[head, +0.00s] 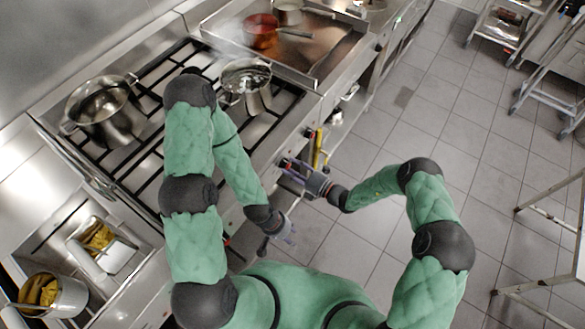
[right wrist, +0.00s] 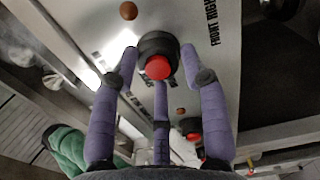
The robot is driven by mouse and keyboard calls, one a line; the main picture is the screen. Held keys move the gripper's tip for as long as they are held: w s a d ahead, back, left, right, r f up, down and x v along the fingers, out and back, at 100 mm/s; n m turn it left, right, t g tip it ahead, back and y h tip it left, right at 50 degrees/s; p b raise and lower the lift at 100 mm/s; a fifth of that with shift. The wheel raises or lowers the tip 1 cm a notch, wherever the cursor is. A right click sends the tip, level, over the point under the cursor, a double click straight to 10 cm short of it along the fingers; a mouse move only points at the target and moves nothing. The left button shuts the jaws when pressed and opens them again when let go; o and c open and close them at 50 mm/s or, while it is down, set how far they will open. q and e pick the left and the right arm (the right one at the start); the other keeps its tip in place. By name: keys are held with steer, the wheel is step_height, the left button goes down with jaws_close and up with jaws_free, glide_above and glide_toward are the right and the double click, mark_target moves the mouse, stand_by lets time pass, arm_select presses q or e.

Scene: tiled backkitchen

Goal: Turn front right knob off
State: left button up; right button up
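The front right knob (right wrist: 158,58) is black with a red centre, on the steel stove panel beside a partly visible "FRONT RIGH" label in the right wrist view. My right gripper (right wrist: 160,68) is at the knob, its purple fingers apart, one on each side and a third below. I cannot tell whether they touch it.
A second red-centred knob (right wrist: 190,127) shows below the gripper. Pots (head: 103,112) and (head: 247,88) stand on the stove grates. A red pan (head: 262,32) sits farther back.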

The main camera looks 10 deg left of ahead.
steer(key=shift+o, duration=0.7)
steer(key=shift+d, duration=0.15)
steer(key=shift+s+d, duration=0.1)
steer(key=shift+d, duration=0.25)
steer(key=v, duration=1.1)
steer(key=shift+r, duration=0.1)
